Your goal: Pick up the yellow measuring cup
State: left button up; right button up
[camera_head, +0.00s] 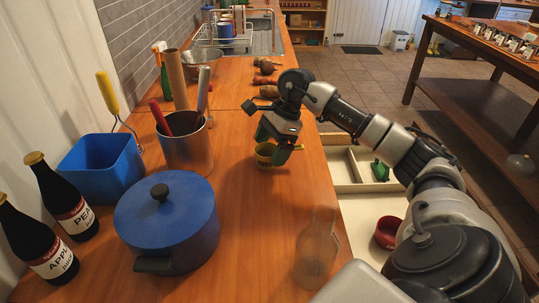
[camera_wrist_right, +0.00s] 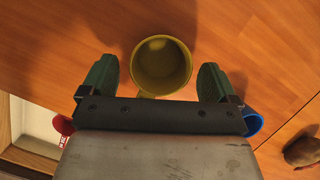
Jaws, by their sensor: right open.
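The yellow measuring cup (camera_head: 265,155) stands on the wooden counter, close to its right edge, partly hidden behind my right gripper. My right gripper (camera_head: 278,150) comes down over it with green fingertips. In the right wrist view the cup (camera_wrist_right: 161,65) shows its open round mouth, upright and empty-looking. The right gripper (camera_wrist_right: 158,80) is open there, with one green finger on each side of the cup and a visible gap on both sides. My left gripper is not in view.
A blue pot (camera_head: 168,222), a metal utensil can (camera_head: 188,150) and a blue bin (camera_head: 103,165) stand to the left. A clear bottle (camera_head: 316,250) stands nearer. An open drawer (camera_head: 358,205) with a red bowl (camera_head: 388,232) lies right of the counter.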

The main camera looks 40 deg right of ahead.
jog(key=shift+w+a+f, duration=0.1)
jog(key=shift+a+f, duration=0.1)
jog(key=shift+f, duration=0.45)
jog(key=c, duration=1)
jog(key=shift+r, duration=0.15)
jog(key=shift+r, duration=0.6)
notch_tip(320, 180, up, 3)
jog(key=w+d+r, duration=0.2)
jog(key=d+r, duration=0.4)
jog(key=d, duration=0.5)
jog(key=shift+d+r, duration=0.25)
jog(key=shift+r, duration=0.1)
